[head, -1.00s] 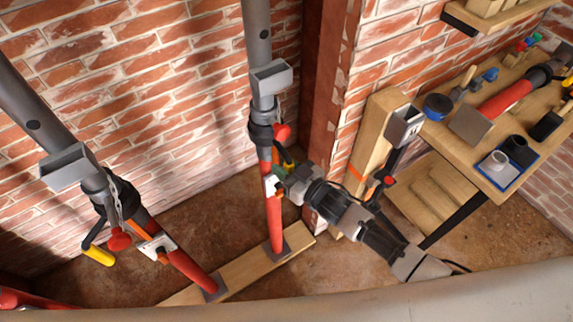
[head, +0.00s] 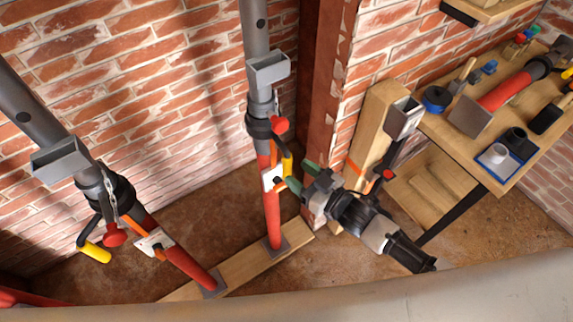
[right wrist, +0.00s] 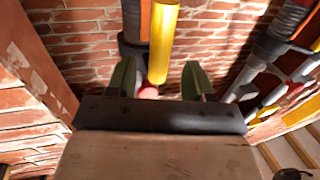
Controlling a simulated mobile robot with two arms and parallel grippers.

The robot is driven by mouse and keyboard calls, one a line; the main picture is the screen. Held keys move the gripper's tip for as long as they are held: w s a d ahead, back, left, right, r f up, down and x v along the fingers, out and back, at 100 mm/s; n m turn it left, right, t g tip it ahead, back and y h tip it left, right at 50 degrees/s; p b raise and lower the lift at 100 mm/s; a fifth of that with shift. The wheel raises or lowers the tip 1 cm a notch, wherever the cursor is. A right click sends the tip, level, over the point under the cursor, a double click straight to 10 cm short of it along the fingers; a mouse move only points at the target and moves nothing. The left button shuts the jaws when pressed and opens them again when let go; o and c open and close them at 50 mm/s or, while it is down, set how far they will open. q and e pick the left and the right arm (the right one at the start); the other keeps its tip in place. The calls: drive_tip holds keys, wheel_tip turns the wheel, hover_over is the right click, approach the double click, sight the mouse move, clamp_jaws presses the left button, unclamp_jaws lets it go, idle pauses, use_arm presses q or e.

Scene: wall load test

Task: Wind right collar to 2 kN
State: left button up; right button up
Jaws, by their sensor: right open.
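The right prop has a grey upper tube (head: 255,30), a dark collar (head: 262,122) and a red lower tube (head: 272,222). A yellow handle (head: 287,167) hangs below its collar, beside a white gauge plate (head: 273,180) whose reading is too small to make out. My right gripper (head: 301,177) is open, just right of the handle, with green fingertips. In the right wrist view, the yellow handle (right wrist: 163,40) shows between the spread fingers, nearer the left one; contact cannot be told. My left gripper is not in view.
The left prop (head: 185,265) has its own yellow handle (head: 95,252) and gauge plate (head: 154,242). Both props stand on a timber sole plate (head: 240,262). A wooden post (head: 375,130) and a workbench (head: 510,175) with tools stand right. Brick walls close in behind.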

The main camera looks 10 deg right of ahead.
drive_tip(key=shift+b+v, duration=0.35)
drive_tip(key=shift+v, duration=1.85)
drive_tip(key=d+f+m+g+h, duration=0.1)
drive_tip(key=d+f+m+h, duration=0.4)
drive_tip(key=f, duration=1.1)
drive_tip(key=s+d+f+g+h, duration=0.25)
drive_tip(key=s+d+f, duration=0.2)
drive_tip(key=f, duration=0.35)
drive_tip(key=s+d+f+g+h, duration=0.2)
drive_tip(key=s+d+f+h, duration=0.1)
drive_tip(key=s+f, duration=0.3)
drive_tip(key=s+f+g, duration=0.3)
drive_tip(key=s+f, duration=0.3)
drive_tip(key=s, duration=0.6)
drive_tip(key=s+f+m+g+h+b, duration=0.1)
drive_tip(key=s+f+g, duration=0.3)
drive_tip(key=s+f, duration=0.3)
drive_tip(key=s, duration=0.5)
drive_tip(key=shift+s+f, duration=0.2)
drive_tip(key=shift+s, duration=0.2)
drive_tip(key=shift+d+h, duration=0.1)
drive_tip(key=shift+h, duration=0.15)
